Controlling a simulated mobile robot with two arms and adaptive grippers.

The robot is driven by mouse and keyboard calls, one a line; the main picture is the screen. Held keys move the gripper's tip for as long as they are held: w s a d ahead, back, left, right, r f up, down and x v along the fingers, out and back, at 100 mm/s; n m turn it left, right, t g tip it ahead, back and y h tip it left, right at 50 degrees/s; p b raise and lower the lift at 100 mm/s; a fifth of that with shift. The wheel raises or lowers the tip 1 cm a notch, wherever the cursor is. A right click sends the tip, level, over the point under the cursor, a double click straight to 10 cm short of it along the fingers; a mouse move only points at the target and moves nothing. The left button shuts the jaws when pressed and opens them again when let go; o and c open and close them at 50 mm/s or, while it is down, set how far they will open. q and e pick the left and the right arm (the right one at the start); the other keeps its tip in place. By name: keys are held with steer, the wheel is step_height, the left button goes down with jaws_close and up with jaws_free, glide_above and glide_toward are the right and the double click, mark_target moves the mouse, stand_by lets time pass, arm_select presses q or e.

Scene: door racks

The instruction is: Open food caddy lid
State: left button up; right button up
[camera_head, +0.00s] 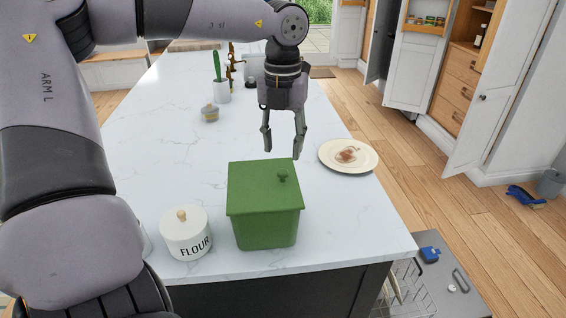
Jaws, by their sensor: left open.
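The green food caddy (266,228) stands upright near the front edge of the white marble island. Its flat green lid (250,187) is closed on top, with a small green knob (282,176) toward its right side. My left gripper (282,155) is open and empty, pointing down with its fingers just above and behind the caddy's far edge, near the knob. I cannot tell whether a fingertip touches the lid. My right gripper is not in view.
A white flour jar (185,235) with a wooden knob stands close left of the caddy. A plate (348,156) with brown residue lies to the right. A small jar (209,112) and white utensil pot (217,92) stand farther back. An open dishwasher rack (408,290) is below right.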

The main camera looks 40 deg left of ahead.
mark_target(283, 171)
arm_select(q)
step_height(283, 171, down, 6)
steer(key=shift+f+p, duration=0.1)
steer(key=shift+p, duration=0.25)
jaws_close()
stand_by(0.5)
